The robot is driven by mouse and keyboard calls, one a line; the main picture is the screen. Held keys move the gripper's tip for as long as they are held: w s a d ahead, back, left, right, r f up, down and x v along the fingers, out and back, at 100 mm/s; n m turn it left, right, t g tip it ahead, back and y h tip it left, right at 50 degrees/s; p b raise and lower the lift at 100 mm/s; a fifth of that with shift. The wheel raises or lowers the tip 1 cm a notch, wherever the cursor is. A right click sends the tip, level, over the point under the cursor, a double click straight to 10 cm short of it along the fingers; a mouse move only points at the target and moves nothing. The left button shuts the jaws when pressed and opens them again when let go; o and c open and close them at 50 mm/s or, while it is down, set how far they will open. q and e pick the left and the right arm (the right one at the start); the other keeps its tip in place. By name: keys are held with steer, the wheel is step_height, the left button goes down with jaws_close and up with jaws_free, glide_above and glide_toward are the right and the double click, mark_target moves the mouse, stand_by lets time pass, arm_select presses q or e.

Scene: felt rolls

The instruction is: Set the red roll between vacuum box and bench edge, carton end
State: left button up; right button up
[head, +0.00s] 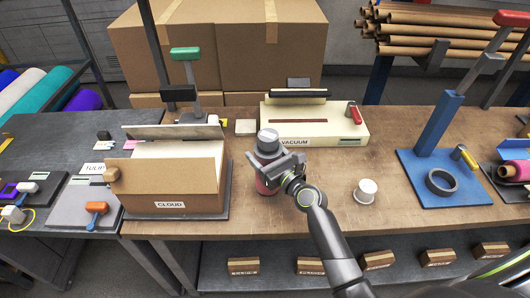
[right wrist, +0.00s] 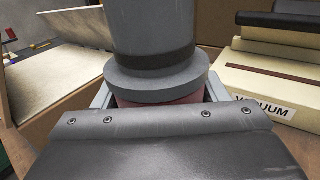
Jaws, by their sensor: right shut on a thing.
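The red roll (head: 264,186) stands upright on the bench's left part, between the cream vacuum box (head: 338,134) behind and the bench front edge (head: 330,231), close beside the CLOUD carton (head: 172,187). A grey cylinder with a wide collar (head: 268,138) tops it; in the right wrist view the collar (right wrist: 155,78) sits over a strip of dark red (right wrist: 150,101). My right gripper (head: 277,165) is shut around the roll's upper part. I cannot tell whether the roll's base touches the bench. My left gripper is not in view.
A white cup-like spool (head: 366,191) stands to the right, with bare bench around it. A blue stand (head: 443,180) holding a black ring is further right. The carton's open flap rises at left in the right wrist view. Large cardboard boxes (head: 220,45) stand behind.

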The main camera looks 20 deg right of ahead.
steer(key=shift+f+b, duration=0.3)
steer(key=shift+f, duration=0.05)
steer(key=o, duration=1.6)
steer(key=shift+s, duration=0.1)
steer(key=b+v, duration=0.2)
steer(key=v, duration=1.5)
steer(key=shift+s, duration=0.1)
